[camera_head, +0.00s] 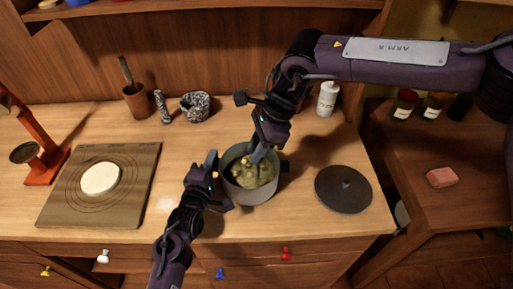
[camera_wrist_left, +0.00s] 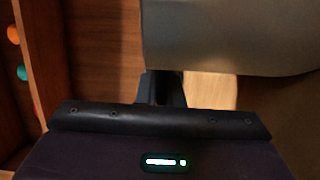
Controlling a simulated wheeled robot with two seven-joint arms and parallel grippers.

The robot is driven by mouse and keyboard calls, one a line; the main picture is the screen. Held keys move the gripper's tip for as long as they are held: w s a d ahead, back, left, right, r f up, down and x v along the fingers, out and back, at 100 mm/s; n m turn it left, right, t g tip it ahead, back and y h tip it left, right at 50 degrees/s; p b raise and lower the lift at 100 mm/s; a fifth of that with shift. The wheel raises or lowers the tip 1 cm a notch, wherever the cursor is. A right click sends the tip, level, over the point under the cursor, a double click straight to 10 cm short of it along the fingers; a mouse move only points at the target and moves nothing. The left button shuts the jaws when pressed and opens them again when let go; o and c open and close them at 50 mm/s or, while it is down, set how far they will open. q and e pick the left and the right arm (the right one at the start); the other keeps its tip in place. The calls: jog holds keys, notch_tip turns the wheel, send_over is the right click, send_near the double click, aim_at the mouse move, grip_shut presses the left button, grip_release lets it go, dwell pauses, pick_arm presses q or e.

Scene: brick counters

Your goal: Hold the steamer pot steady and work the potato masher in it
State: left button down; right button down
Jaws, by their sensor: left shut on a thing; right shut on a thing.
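The grey steamer pot (camera_head: 247,195) stands on the wooden counter with lumpy yellow-green food (camera_head: 253,176) inside. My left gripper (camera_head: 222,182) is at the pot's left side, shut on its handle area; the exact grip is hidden. In the left wrist view the grey pot wall (camera_wrist_left: 230,40) fills the upper right, and the jaws (camera_wrist_left: 162,88) are mostly behind the gripper body. My right gripper (camera_head: 266,138) is above the pot's back rim, shut on the potato masher (camera_head: 256,154). Only a short part of the masher shows; its lower end is hidden in the pot.
A dark round lid (camera_head: 343,189) lies right of the pot. A white bottle (camera_head: 327,99) stands behind it. A board (camera_head: 130,205) with dough (camera_head: 101,179) is at left. A mortar (camera_head: 195,106) and a brown cup (camera_head: 138,102) stand at the back. The counter between board and pot is mostly clear.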

jog(key=shift+r, duration=0.7)
jog(key=shift+f, duration=0.15)
jog(key=shift+f, duration=0.9)
jog(key=shift+r, duration=0.1)
jog(key=shift+r, duration=0.95)
